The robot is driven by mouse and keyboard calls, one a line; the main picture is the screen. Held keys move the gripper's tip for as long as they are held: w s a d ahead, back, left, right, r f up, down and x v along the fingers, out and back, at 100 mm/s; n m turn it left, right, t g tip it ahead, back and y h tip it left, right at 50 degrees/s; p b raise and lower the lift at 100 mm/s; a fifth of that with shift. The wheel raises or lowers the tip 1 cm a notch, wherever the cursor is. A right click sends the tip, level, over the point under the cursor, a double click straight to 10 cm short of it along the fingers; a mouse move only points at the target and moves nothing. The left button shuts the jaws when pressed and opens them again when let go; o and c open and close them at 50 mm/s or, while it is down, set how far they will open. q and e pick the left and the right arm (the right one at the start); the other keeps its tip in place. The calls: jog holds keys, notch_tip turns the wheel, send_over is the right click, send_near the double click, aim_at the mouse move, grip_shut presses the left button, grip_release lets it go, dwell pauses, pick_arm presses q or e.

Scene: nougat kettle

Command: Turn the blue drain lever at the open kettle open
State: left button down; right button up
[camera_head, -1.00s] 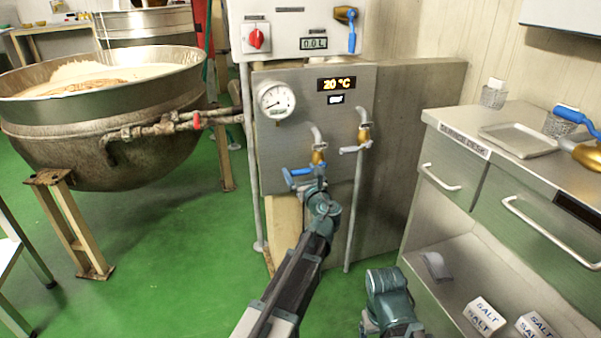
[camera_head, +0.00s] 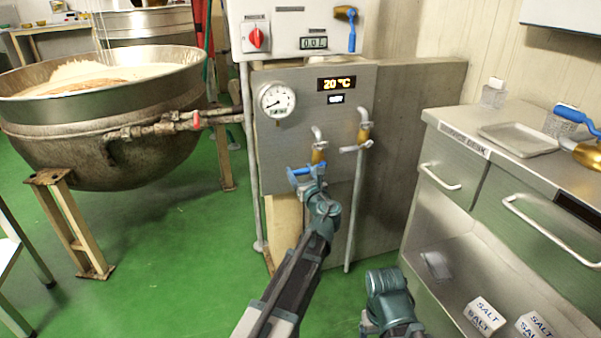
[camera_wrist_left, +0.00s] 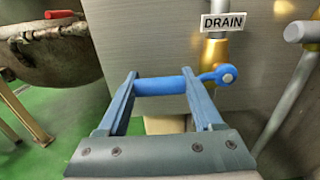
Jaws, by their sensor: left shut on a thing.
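The blue drain lever (camera_head: 297,171) sits below a brass valve (camera_head: 318,155) on the grey panel. In the left wrist view its thick blue handle (camera_wrist_left: 160,87) lies crosswise between my fingers, joined at the right to a round pivot end under a DRAIN label (camera_wrist_left: 223,21). My left gripper (camera_head: 308,172) is shut on this handle; it also shows in the left wrist view (camera_wrist_left: 160,88). The open kettle (camera_head: 150,150) stands at the left with a pale mass inside. Part of my right arm shows at the bottom; I make out no right fingers.
A second brass valve with a grey handle (camera_head: 357,148) is close to the right of the drain lever. A gauge (camera_head: 277,100) and a 20 °C display (camera_head: 336,84) are above. A drawer bench (camera_head: 480,215) stands at the right.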

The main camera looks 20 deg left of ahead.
pick_arm(q)
jog(key=w+d+f+n+b, duration=0.4)
jog(key=d+f+n+b, duration=0.2)
jog(key=n, duration=1.1)
jog(key=shift+w+d+f+n+b, duration=0.2)
jog(key=shift+f+n+b, duration=0.2)
jog(key=shift+f+b, duration=0.55)
jog(key=shift+c, duration=0.2)
grip_release()
jog(key=shift+s+d, duration=0.1)
